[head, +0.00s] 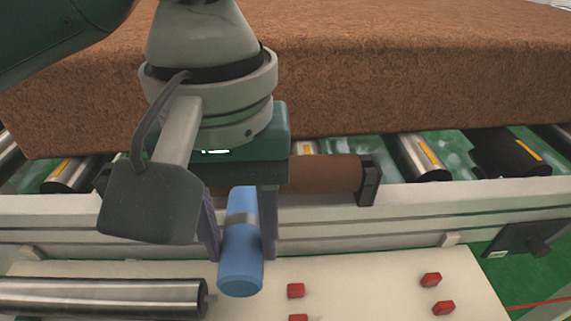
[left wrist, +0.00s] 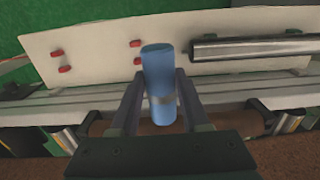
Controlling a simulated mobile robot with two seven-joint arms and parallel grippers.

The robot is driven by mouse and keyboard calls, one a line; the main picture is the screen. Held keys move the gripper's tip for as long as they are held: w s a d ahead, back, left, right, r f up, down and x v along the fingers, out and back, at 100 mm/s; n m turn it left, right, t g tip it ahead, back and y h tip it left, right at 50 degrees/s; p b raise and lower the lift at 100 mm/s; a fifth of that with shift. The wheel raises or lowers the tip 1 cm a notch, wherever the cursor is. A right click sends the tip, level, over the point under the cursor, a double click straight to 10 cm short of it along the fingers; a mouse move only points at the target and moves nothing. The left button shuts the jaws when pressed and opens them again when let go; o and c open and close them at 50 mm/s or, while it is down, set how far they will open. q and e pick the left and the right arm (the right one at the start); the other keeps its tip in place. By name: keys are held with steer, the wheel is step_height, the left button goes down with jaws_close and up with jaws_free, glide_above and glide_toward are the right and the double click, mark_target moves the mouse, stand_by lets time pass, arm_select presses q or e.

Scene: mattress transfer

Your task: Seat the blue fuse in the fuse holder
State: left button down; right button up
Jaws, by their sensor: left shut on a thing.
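The blue fuse (head: 241,262), a cylinder with a grey band, is between the two fingers of my left gripper (head: 239,240). The gripper is shut on it, and the fuse's blue end sticks out past the fingertips. In the left wrist view the fuse (left wrist: 159,70) stands lengthwise between the fingers of the gripper (left wrist: 160,88). Behind the gripper, a brown cylinder (head: 325,173) lies along the conveyor rail with a black bracket (head: 369,181) at its right end. I cannot tell whether this is the fuse holder. My right gripper is not in view.
A large brown mattress (head: 420,70) lies on the conveyor rollers (head: 422,160) at the back. In front of the pale rail (head: 430,212), a white board (head: 370,285) carries several small red blocks (head: 431,279). A loose-looking metal roller (head: 100,298) lies at front left.

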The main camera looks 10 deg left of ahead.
arm_select(q)
step_height(320, 180, up, 7)
steer(key=shift+w+a+f+p, duration=0.1)
steer(key=shift+w+f+p, duration=0.1)
steer(key=shift+p, duration=1.05)
steer(key=w+a+r+m+p, duration=0.1)
steer(key=a+r+p, duration=0.1)
steer(key=r+p, duration=0.65)
steer(key=w+a+r+m+p, duration=0.1)
steer(key=a+r+p, duration=0.3)
steer(key=r, duration=0.8)
step_height(320, 180, up, 49)
steer(key=m+p, duration=0.1)
steer(key=p, duration=4.6)
glide_above(239, 233)
steer(key=s+a, duration=0.4)
steer(key=a, duration=0.4)
steer(key=shift+w+r+b, duration=0.1)
steer(key=shift+w+b, duration=0.05)
steer(key=shift+b, duration=0.15)
steer(key=shift+d, duration=0.1)
